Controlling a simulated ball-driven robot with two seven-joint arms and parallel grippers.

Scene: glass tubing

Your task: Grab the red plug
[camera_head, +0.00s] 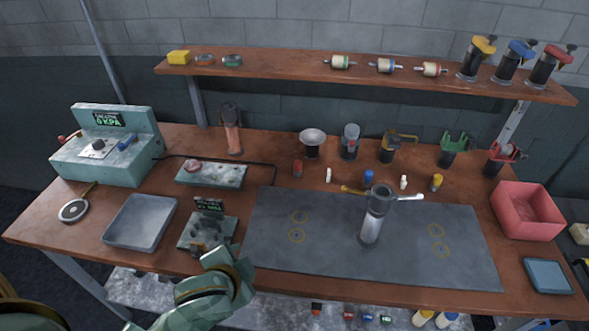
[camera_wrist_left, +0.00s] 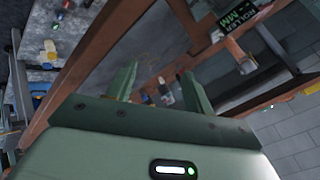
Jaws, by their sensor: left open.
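The red plug (camera_head: 298,168) is a small dark-red stopper standing on the bench, behind the grey mat's back left corner. A white plug, a blue plug, another white plug and a yellow plug stand to its right. My left gripper (camera_wrist_left: 158,88) has its two green fingers apart with nothing gripped between them. In the head view its arm comes up at the bottom, by the bench's front edge, well in front of the red plug. The fingertips are hard to make out there. I cannot pick out the red plug in the left wrist view. My right gripper is not in view.
A grey mat (camera_head: 300,255) holds an upright metal-and-glass piece (camera_head: 372,222) with side arms. A small device with a display (camera_head: 208,230) and a grey tray (camera_head: 140,222) lie left of it. Funnel (camera_head: 312,138) and glass cylinder stand behind the plugs. A red bin (camera_head: 528,210) is at right.

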